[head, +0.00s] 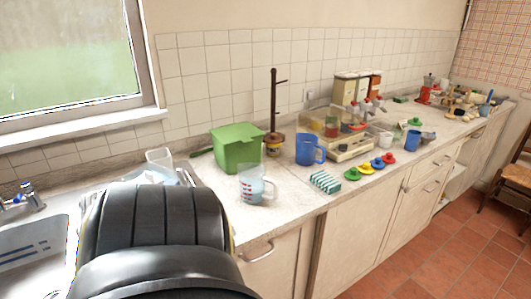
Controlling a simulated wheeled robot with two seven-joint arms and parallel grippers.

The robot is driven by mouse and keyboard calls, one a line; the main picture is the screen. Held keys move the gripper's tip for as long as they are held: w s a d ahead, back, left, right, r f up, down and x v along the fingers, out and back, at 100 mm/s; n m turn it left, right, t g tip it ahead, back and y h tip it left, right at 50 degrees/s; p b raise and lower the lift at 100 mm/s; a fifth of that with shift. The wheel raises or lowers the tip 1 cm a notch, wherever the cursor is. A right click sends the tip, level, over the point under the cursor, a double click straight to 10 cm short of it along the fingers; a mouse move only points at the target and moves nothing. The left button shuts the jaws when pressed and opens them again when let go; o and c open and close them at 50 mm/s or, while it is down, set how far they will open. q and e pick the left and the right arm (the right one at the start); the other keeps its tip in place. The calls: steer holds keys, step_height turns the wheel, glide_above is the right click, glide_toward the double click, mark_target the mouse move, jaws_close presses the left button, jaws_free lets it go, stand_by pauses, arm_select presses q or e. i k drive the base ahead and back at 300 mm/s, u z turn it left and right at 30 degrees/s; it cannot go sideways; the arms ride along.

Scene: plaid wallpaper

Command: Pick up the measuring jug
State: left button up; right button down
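A clear measuring jug (252,186) with red markings stands upright on the worktop near its front edge, with its handle towards the right. It stands in front of a green lidded box (237,148). A dark arm link of mine fills the lower left of the head view, to the left of the jug and apart from it in the picture. Neither of my grippers shows in the head view.
A blue jug (306,149) and a mug tree (273,115) stand behind. A striped block (325,182) and several coloured lids lie to the right. A sink (35,245) is at the left. Bare worktop (290,205) lies just right of the jug.

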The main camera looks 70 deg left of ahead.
mark_target(257, 186)
steer(key=u, duration=0.85)
steer(key=i, duration=0.85)
steer(key=u, duration=0.85)
